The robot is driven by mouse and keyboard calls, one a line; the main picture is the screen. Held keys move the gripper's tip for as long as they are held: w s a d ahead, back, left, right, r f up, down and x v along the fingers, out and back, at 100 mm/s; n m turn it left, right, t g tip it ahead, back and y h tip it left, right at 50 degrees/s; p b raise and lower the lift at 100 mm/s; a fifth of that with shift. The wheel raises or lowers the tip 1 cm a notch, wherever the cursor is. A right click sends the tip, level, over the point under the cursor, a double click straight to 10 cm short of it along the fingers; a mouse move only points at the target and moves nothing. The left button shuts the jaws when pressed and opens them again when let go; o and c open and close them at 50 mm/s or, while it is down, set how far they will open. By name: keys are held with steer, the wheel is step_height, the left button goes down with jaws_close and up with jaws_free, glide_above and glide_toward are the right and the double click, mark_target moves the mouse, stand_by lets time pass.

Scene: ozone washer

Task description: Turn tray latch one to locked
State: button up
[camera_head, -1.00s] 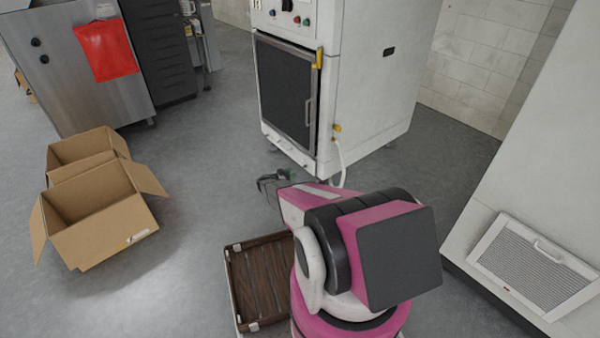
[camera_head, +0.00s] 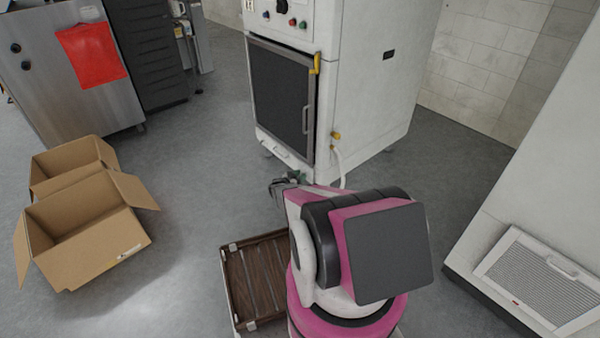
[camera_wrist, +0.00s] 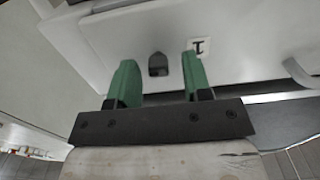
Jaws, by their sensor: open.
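The washer (camera_head: 375,85) is a white cabinet with a dark door (camera_head: 280,90). Its low tray front (camera_head: 270,142) has a handle and also shows as a pale panel in the wrist view (camera_wrist: 110,40). There, a small dark latch (camera_wrist: 158,66) is on the panel, beside a white label (camera_wrist: 200,46) with a black mark like a "1". My gripper (camera_wrist: 159,62) is open, its green fingers on either side of the latch, with gaps to both. In the head view, my gripper (camera_head: 287,182) is low at the washer's front. Whether the fingertips touch the panel is unclear.
A curved handle (camera_wrist: 300,74) is right of the label. A yellow door latch (camera_head: 317,64) and a white hose (camera_head: 340,168) are on the washer. Open cardboard boxes (camera_head: 90,235) stand at left. A brown slatted crate (camera_head: 232,290) is beside my base.

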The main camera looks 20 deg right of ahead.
steer(key=shift+d, duration=0.3)
jaws_close()
steer(key=shift+n, duration=0.4)
steer(key=n, duration=1.7)
steer(key=shift+w+a+f, duration=0.1)
steer(key=shift+w+f, duration=0.1)
stand_by(0.3)
